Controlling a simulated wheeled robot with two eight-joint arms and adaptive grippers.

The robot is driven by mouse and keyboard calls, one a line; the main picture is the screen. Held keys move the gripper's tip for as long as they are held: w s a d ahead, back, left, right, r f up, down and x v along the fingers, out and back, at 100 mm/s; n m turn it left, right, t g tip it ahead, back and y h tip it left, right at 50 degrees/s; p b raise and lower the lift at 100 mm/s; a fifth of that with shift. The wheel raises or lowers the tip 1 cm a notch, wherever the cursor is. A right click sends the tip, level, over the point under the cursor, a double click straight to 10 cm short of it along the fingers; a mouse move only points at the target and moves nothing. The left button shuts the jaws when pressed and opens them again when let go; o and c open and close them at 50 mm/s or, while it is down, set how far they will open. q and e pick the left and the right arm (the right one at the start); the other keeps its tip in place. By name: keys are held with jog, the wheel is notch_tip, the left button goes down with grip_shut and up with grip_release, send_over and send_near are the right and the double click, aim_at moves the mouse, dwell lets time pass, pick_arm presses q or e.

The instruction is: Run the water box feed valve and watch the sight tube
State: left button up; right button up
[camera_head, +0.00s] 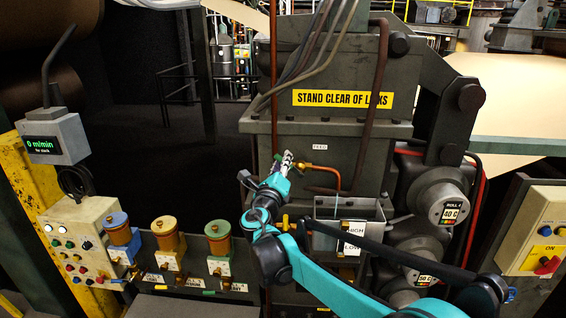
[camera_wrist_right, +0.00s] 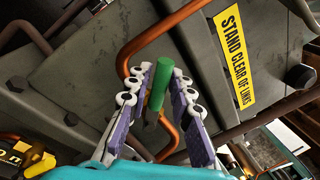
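The water box (camera_head: 376,212) is a grey open-topped box on the machine's front, under a plate marked FEED. A copper feed pipe (camera_head: 337,176) bends down into it. The sight tube (camera_head: 339,238) stands at its front beside HIGH and LOW labels; its level is too small to read. My right gripper (camera_head: 287,160) is at the pipe's left end, over the feed valve, which it mostly hides. In the right wrist view the valve's green handle (camera_wrist_right: 164,84) lies between the two parted fingers (camera_wrist_right: 157,76); firm contact does not show. My left gripper is out of view.
A yellow sign (camera_head: 342,98) is above. Rolls with dials (camera_head: 448,211) and linkage arms are close on the right. Several coloured canisters (camera_head: 168,235) and a button panel (camera_head: 85,240) stand at left. A dark pipe (camera_head: 375,90) runs down the machine front.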

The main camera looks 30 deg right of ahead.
jog(key=shift+o, duration=0.3)
jog(key=v, duration=1.2)
dwell(6.5)
